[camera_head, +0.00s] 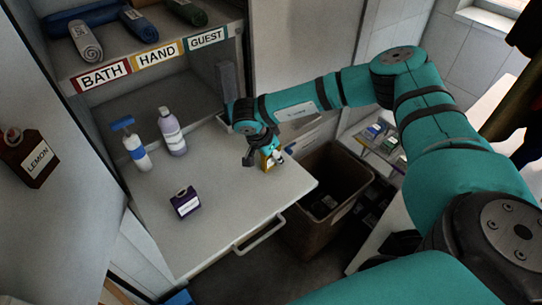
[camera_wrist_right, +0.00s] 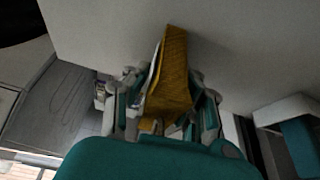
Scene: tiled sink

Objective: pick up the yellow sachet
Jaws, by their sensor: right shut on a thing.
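The yellow sachet (camera_wrist_right: 172,75) is between the fingers of my right gripper (camera_wrist_right: 160,105) in the right wrist view, and the fingers are shut on it. In the head view the sachet (camera_head: 266,160) shows as a small yellow piece at my right gripper (camera_head: 262,155), over the right part of the pale counter (camera_head: 225,215). I cannot tell whether the sachet touches the counter. My left gripper is not in view.
A purple labelled box (camera_head: 185,203), a lilac bottle (camera_head: 172,132) and a blue-topped white bottle (camera_head: 135,150) stand on the counter. A brown bin (camera_head: 325,190) is beyond its right edge. Shelves with rolled towels (camera_head: 85,42) rise behind. The counter's front is clear.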

